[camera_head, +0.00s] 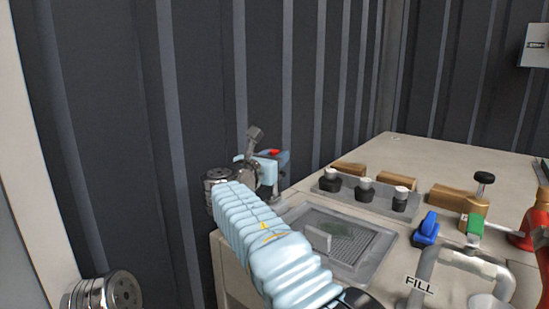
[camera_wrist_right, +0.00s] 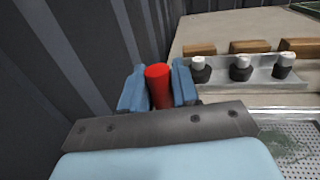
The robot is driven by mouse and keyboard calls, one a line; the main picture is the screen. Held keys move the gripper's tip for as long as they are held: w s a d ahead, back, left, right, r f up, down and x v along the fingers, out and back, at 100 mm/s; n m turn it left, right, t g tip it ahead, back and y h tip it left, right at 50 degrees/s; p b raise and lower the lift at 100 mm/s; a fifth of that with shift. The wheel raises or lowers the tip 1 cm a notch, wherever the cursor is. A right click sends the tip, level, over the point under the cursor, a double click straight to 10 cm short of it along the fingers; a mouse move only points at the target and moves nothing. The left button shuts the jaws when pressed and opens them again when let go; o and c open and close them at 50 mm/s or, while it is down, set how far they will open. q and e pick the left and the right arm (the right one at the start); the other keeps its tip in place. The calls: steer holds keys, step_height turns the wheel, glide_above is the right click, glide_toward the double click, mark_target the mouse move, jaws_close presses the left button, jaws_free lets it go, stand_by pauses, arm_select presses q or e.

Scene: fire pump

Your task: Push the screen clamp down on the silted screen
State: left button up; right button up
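The silted screen (camera_head: 335,232) is a grey mesh panel with a green-brown smear, set in a framed recess of the bench top. Its corner also shows at the lower right of the right wrist view (camera_wrist_right: 288,142). A red cylindrical handle (camera_wrist_right: 158,86), which looks like the screen clamp's grip, stands beyond the screen's far left side. My right gripper (camera_wrist_right: 159,88) has a blue finger against each side of it and appears shut on it. In the head view only the red top (camera_head: 274,152) shows; my right arm hides the clamp's lower parts. My left gripper is not in view.
Several black knobs with white tops (camera_head: 364,188) stand on a grey bracket behind the screen, near wooden blocks (camera_head: 397,181). A blue valve handle (camera_head: 427,226) and a pipe marked FILL (camera_head: 420,284) stand to the right. A dark corrugated wall (camera_head: 330,85) rises close behind.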

jaws_close()
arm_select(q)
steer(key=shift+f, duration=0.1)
arm_select(e)
steer(key=shift+s+d+f+b, duration=0.15)
steer(key=shift+d+f+b, duration=0.1)
steer(key=shift+b, duration=0.35)
arm_select(q)
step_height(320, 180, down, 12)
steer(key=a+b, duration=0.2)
steer(key=b, duration=0.9)
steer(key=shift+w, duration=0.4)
arm_select(e)
steer(key=shift+s+d+f+m+t+h, duration=0.25)
steer(key=shift+s+d+m, duration=0.4)
steer(key=shift+m, duration=0.55)
steer(key=shift+s+d+f+m+h, duration=0.15)
steer(key=shift+s+d+f+m, duration=0.25)
steer(key=shift+d+m, duration=0.65)
steer(key=shift+s+d+f+m+t+h, duration=0.2)
steer(key=shift+s+d+m, duration=0.45)
steer(key=shift+m, duration=0.7)
steer(key=o, duration=0.5)
jaws_free()
